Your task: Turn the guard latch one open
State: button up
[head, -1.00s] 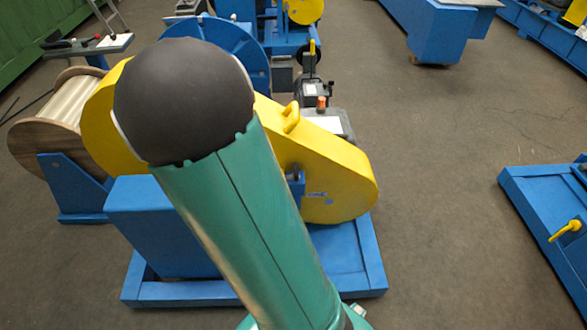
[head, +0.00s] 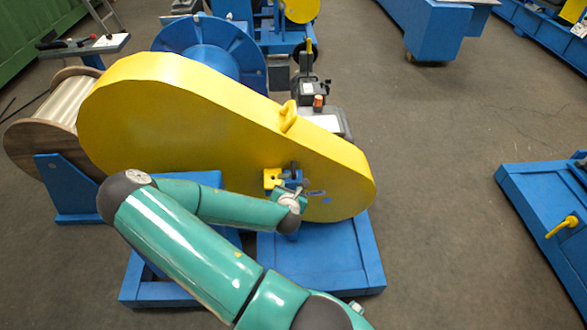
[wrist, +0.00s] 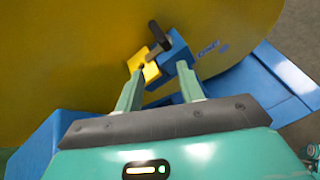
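The large yellow chain guard (head: 190,125) stands on a blue base; its face also fills much of the wrist view (wrist: 70,50). Low on that face is the latch area: a small yellow block (head: 271,178), a blue block (head: 293,180) and a dark handle (head: 294,167). In the wrist view the dark handle (wrist: 159,38) slants between the yellow block (wrist: 150,71) and the blue block (wrist: 178,52). My gripper (wrist: 160,72) is open, its fingers spread just in front of these blocks. Nothing shows held between the fingers. Whether a fingertip touches either block, I cannot tell.
The blue base frame (head: 345,262) extends below the guard. A wooden cable reel (head: 45,140) stands at left. A yellow lifting handle (head: 289,116) sticks up from the guard's edge. Another blue frame (head: 535,210) is at right, with clear floor between.

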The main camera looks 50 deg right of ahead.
aim_at(294, 169)
jog(key=w+d+f+n, duration=0.1)
jog(key=w+d, duration=0.1)
jog(key=d, duration=0.2)
jog(key=w+d+f+n+t, duration=0.1)
jog(key=w+d+f+n, duration=0.1)
jog(key=w+d, duration=0.1)
jog(key=w+d+f+n, duration=0.1)
jog(key=w+d+n, duration=0.1)
jog(key=d, duration=0.2)
jog(key=shift+w+d+f+t, duration=0.25)
jog(key=shift+d+f+t, duration=0.05)
jog(key=shift+d+f, duration=0.1)
grip_shut()
